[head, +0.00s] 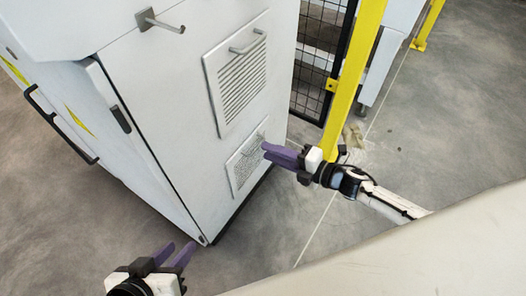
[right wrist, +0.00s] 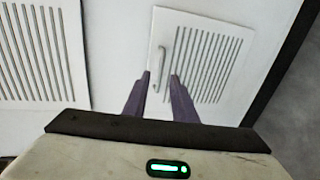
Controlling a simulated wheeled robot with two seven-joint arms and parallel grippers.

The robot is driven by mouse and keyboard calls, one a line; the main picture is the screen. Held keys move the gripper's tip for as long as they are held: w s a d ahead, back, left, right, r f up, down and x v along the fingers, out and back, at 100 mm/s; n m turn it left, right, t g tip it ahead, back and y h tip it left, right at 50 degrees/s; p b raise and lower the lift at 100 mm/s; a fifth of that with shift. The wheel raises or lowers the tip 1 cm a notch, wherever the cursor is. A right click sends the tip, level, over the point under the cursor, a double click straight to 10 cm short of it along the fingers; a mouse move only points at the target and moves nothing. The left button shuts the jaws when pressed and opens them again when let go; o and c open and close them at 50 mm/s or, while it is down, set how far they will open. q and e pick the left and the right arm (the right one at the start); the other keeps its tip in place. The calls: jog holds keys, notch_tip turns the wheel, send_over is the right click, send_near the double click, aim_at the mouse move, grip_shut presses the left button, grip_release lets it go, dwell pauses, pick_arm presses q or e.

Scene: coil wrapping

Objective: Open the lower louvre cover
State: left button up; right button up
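The lower louvre cover (head: 243,171) is a pale slatted panel low on the white cabinet's side and looks closed. Its small bar handle (right wrist: 160,67) sits near one edge; in the head view it is partly hidden by my right gripper. My right gripper (head: 266,151) has purple fingers pointing at the cover. In the right wrist view its fingers (right wrist: 160,77) are apart, with the handle showing between and just beyond the tips; whether they touch it I cannot tell. My left gripper (head: 181,247) is open and empty, low in front of the cabinet corner.
The upper louvre cover (head: 238,80), with its own handle, is shut above the lower one. A hook-like bracket (head: 160,21) sticks out near the cabinet top. A yellow post (head: 355,70) and black mesh fence (head: 318,60) stand right of the cabinet. Grey floor is open at right.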

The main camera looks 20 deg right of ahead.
jog(key=shift+b+x, duration=0.35)
jog(key=shift+x, duration=1.35)
grip_shut()
